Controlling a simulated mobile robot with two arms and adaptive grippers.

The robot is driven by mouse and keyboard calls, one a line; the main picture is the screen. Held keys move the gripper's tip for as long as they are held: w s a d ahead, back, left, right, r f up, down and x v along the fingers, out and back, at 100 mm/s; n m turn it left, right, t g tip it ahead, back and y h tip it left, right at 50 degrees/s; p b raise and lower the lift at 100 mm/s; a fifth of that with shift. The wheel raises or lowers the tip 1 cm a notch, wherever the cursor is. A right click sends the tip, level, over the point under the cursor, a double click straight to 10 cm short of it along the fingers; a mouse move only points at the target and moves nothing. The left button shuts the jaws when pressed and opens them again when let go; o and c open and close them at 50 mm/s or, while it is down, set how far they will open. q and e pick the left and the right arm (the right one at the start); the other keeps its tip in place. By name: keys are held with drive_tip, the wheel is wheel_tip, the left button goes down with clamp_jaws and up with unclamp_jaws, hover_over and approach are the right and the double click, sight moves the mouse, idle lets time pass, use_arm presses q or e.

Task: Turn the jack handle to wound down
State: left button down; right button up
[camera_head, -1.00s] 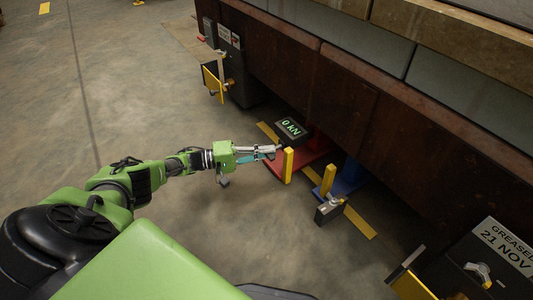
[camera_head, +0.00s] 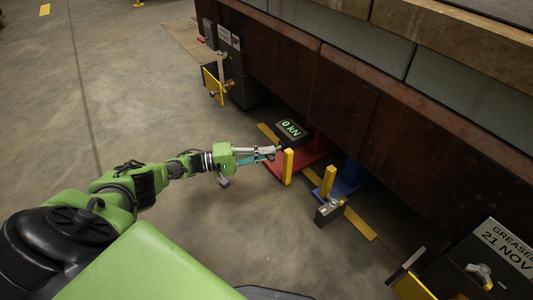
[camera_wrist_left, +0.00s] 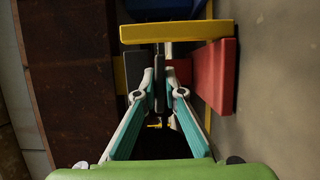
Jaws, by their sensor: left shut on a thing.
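My left gripper (camera_head: 276,152) reaches in from the left, low beside the red jack base (camera_head: 305,160). In the left wrist view its two teal-lined fingers (camera_wrist_left: 158,88) are closed on a small dark piece, which I take to be the jack handle (camera_wrist_left: 158,98). The fingers and a yellow post (camera_head: 288,167) hide most of it in the head view. The yellow post also shows across the top of the left wrist view (camera_wrist_left: 175,31). A display (camera_head: 290,129) reading 0 kN stands just behind the fingertips. My right gripper is not in view.
A blue jack base (camera_head: 350,179) with another yellow post (camera_head: 328,181) stands to the right, with a small grey box (camera_head: 329,210) in front. A rusty steel beam (camera_head: 340,95) runs above the jacks. The concrete floor (camera_head: 150,80) at left is clear.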

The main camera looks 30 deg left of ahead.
use_arm(q)
drive_tip(key=c, duration=2.1)
unclamp_jaws()
drive_tip(key=shift+c, duration=0.2)
drive_tip(key=v, duration=1.2)
